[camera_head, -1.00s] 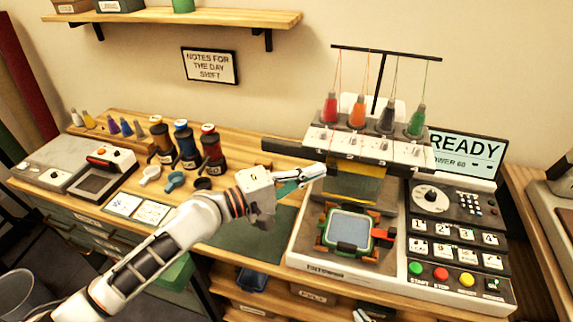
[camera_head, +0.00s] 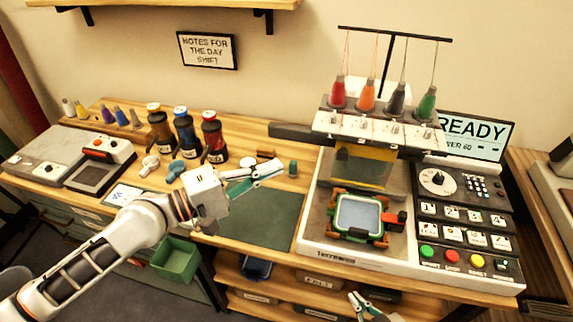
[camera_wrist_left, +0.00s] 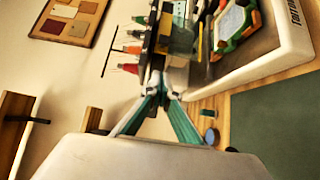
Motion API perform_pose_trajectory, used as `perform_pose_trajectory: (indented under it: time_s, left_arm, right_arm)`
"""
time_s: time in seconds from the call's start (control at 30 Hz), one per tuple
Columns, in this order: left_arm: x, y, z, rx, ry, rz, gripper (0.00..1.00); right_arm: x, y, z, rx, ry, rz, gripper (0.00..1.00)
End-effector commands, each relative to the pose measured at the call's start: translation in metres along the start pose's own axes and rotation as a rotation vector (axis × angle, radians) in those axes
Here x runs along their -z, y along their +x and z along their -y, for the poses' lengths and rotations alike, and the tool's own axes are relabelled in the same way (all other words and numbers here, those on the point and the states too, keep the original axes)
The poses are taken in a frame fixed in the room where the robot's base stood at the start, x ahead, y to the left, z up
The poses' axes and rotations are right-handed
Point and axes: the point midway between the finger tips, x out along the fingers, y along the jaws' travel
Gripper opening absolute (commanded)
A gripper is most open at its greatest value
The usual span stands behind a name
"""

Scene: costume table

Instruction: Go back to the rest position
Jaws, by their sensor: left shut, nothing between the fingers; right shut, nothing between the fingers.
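My left gripper (camera_head: 280,166) is shut and empty, held above the wooden table left of the embroidery machine (camera_head: 313,240). Its closed fingers also show in the left wrist view (camera_wrist_left: 160,85), pointing toward the machine. My right gripper (camera_head: 358,300) shows at the bottom edge of the head view, low in front of the shelves under the table. It is shut and holds nothing. The machine carries several thread cones on top and a green hoop (camera_head: 334,228) on its bed. The left gripper is apart from the machine.
A dark green mat (camera_head: 265,222) lies bare below the left gripper. A green thread spool (camera_head: 293,168) stands close to its fingertips. Several capped bottles (camera_head: 185,138) stand at the back left. A green bin (camera_head: 176,262) sits below the table edge.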

Motion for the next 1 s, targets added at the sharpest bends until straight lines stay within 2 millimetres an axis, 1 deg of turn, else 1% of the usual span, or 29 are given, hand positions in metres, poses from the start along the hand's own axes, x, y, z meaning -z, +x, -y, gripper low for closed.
perform_pose_trajectory:
  time_s: [0.03, 0.13, 0.27, 0.37, 0.47, 0.5, 0.57, 0.6, 0.67, 0.7, 0.77, 0.83, 0.87, 0.9, 0.97, 1.0]
  left_arm:
    - [0.000, -0.004, 0.001, 0.001, 0.001, 0.001, 0.00]
    - [0.000, -0.009, 0.001, 0.001, 0.001, 0.001, 0.00]
    - [-0.001, -0.010, 0.000, 0.001, 0.002, 0.001, 0.00]
    - [-0.007, -0.010, 0.004, 0.008, 0.040, 0.007, 0.00]
    - [-0.023, -0.011, 0.017, 0.043, 0.184, 0.015, 0.00]
    - [-0.030, -0.012, 0.024, 0.066, 0.272, 0.016, 0.00]
    - [-0.039, -0.016, 0.040, 0.118, 0.430, 0.010, 0.00]
    - [-0.042, -0.021, 0.052, 0.164, 0.544, 0.001, 0.00]
    - [-0.041, -0.032, 0.071, 0.251, 0.714, -0.018, 0.00]
    - [-0.037, -0.041, 0.084, 0.320, 0.820, -0.030, 0.00]
    - [-0.028, -0.061, 0.104, 0.442, 0.969, -0.048, 0.00]
    - [-0.014, -0.092, 0.129, 0.615, 1.123, -0.056, 0.00]
    - [-0.008, -0.108, 0.140, 0.698, 1.180, -0.054, 0.00]
    - [0.000, -0.133, 0.153, 0.813, 1.248, -0.045, 0.00]
    - [0.010, -0.169, 0.169, 0.975, 1.323, -0.019, 0.00]
    - [0.014, -0.193, 0.179, 1.075, 1.357, 0.005, 0.00]
  right_arm:
    - [-0.003, 0.001, 0.001, 0.001, 0.000, 0.002, 0.00]
    - [-0.004, 0.002, 0.001, 0.001, 0.000, 0.003, 0.00]
    - [-0.004, 0.002, 0.001, 0.001, 0.000, 0.003, 0.00]
    - [-0.004, 0.002, 0.001, 0.001, 0.001, 0.002, 0.00]
    - [-0.003, 0.002, 0.002, 0.001, 0.003, 0.002, 0.00]
    - [-0.003, 0.002, 0.002, 0.001, 0.003, 0.001, 0.00]
    - [-0.002, 0.001, 0.002, 0.001, 0.004, 0.000, 0.00]
    - [-0.002, 0.001, 0.002, 0.001, 0.004, -0.001, 0.00]
    - [-0.001, 0.001, 0.002, 0.001, 0.004, -0.001, 0.00]
    - [-0.001, 0.001, 0.002, 0.001, 0.004, -0.002, 0.00]
    - [-0.001, 0.001, 0.002, 0.001, 0.005, -0.002, 0.00]
    - [-0.001, 0.001, 0.003, 0.001, 0.005, -0.002, 0.00]
    - [-0.001, 0.001, 0.003, 0.002, 0.005, -0.002, 0.00]
    - [-0.001, 0.001, 0.003, 0.002, 0.005, -0.002, 0.00]
    - [-0.001, 0.001, 0.003, 0.002, 0.005, -0.002, 0.00]
    - [-0.001, 0.001, 0.003, 0.002, 0.005, -0.002, 0.00]
